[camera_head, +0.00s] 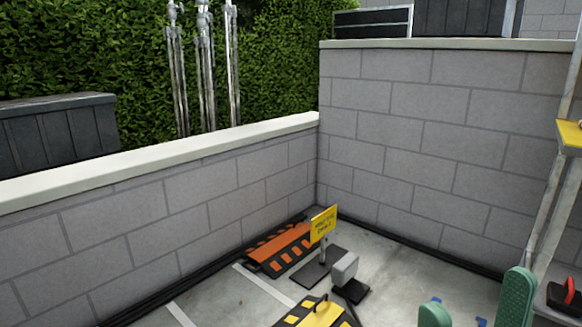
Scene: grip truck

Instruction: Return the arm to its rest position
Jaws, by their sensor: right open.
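My right gripper (476,306) shows at the bottom right edge of the head view. Its two green fingers stand apart, with nothing seen between them. The rest of the right arm is cut off below the frame. My left gripper is not in view.
An orange and black ramp (280,246) lies in the wall corner. A yellow sign (323,224) on a stand, a grey block (345,268) and a yellow and black piece (318,314) are nearby. Grey block walls (430,130) enclose the floor. A yellow-topped frame (569,136) stands right.

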